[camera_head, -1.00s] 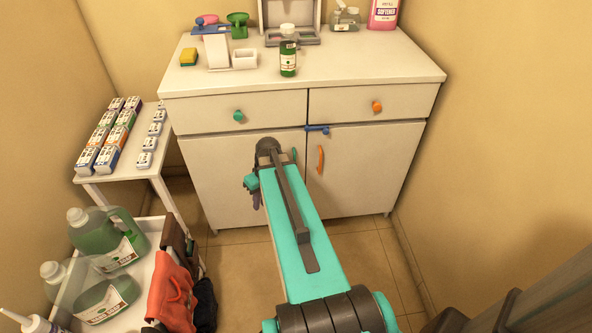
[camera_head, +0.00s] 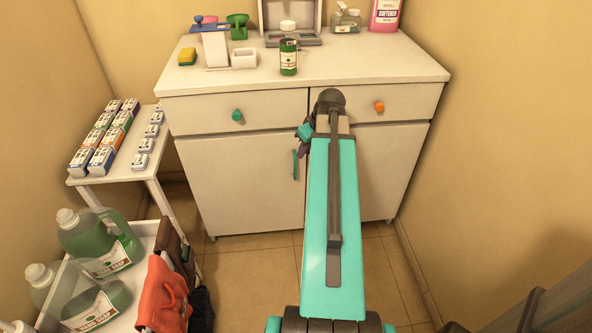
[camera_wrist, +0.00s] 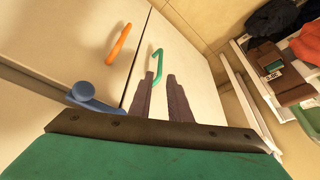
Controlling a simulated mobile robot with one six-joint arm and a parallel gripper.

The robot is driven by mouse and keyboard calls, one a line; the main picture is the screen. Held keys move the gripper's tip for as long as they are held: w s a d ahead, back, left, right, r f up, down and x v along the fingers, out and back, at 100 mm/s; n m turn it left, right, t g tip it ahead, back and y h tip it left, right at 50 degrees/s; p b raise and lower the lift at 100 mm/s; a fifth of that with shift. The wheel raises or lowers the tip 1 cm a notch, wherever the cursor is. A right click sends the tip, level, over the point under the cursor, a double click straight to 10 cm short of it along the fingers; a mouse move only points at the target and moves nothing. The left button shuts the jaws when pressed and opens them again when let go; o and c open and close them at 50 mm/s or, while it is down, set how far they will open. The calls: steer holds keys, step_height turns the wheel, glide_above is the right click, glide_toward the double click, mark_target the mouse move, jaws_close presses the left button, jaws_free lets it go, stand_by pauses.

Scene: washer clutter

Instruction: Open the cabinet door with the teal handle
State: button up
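The teal handle (camera_head: 295,165) is an upright bar on the left cabinet door (camera_head: 240,180), near the seam between the two doors. It also shows in the wrist view (camera_wrist: 157,66), just beyond the fingertips. The door looks closed. My gripper (camera_head: 303,151) is in front of the cabinet, slightly above the handle in the picture. In the wrist view its two dark fingers (camera_wrist: 161,78) are apart with nothing held between them. A blue latch (camera_wrist: 95,100) lies at the top of the doors by the seam; my arm hides it in the head view.
An orange handle (camera_wrist: 118,43) is on the right door. Teal (camera_head: 237,116) and orange (camera_head: 379,106) knobs are on the drawers above. A side table (camera_head: 147,168) with small boxes and a cart (camera_head: 140,292) with green jugs stand at left. Floor before the cabinet is clear.

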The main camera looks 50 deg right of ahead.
mark_target(295, 177)
steer(key=shift+f, duration=0.1)
steer(key=b+x, duration=0.2)
steer(key=x, duration=1.1)
steer(key=shift+w+f, duration=0.1)
steer(key=shift+f, duration=0.2)
